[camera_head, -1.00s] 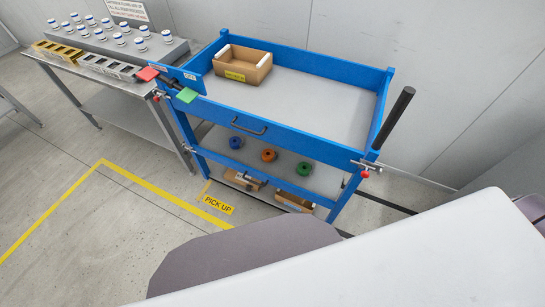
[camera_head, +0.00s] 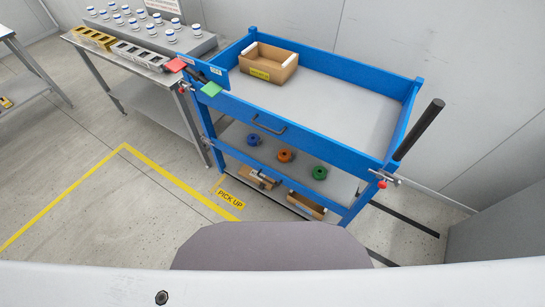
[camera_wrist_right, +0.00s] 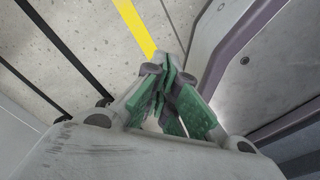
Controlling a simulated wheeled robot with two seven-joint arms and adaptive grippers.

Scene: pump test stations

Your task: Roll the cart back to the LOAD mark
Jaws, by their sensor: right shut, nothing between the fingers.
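The blue cart (camera_head: 310,66) stands against the back wall in the head view. Its grey top tray holds an open cardboard box (camera_head: 268,63) with a yellow label. A black handle (camera_head: 420,129) sticks up at its right end. A yellow PICK UP label (camera_head: 230,198) is on the floor at its front left. I see no LOAD mark. My right gripper (camera_wrist_right: 168,92) shows in the right wrist view, its green-padded fingers closed together and empty above the floor, beside my own body. It is away from the cart. My left gripper is not in view.
A grey steel table (camera_head: 140,92) with several white-capped bottles and slotted racks stands left of the cart. Blue, orange and green round parts (camera_head: 286,156) lie on the cart's lower shelf. Yellow floor tape (camera_head: 75,198) borders open floor at left. A grey block (camera_head: 495,240) stands at right.

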